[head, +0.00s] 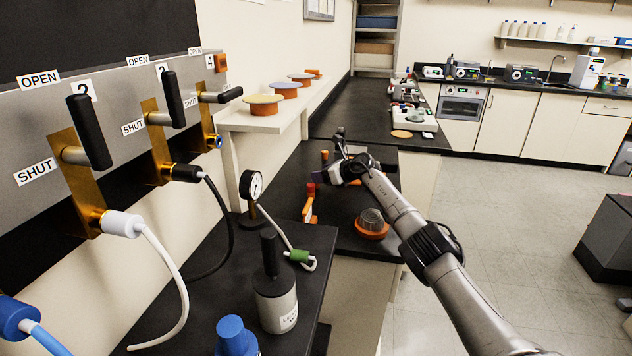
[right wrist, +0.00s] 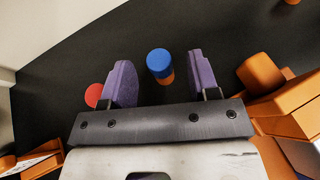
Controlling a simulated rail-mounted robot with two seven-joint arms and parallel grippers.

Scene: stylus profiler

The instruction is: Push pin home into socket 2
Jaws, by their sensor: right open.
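In the right wrist view a short upright pin with a blue cap (right wrist: 159,60) and an orange lower part stands on the dark bench. It shows between the two purple fingers of my right gripper (right wrist: 160,72), with a gap on each side. The gripper is open and holds nothing. In the head view my right gripper (head: 324,175) is low over the far black bench, where its hand hides the pin. No socket number is readable near the pin, and I cannot tell how deep it sits. My left gripper is not in view.
Orange blocks (right wrist: 283,95) are close to the right finger, and a red round top (right wrist: 93,95) is by the left one. An orange-based coil (head: 372,222) and a pressure gauge (head: 252,185) stand nearby. A valve panel (head: 120,90) lines the left wall.

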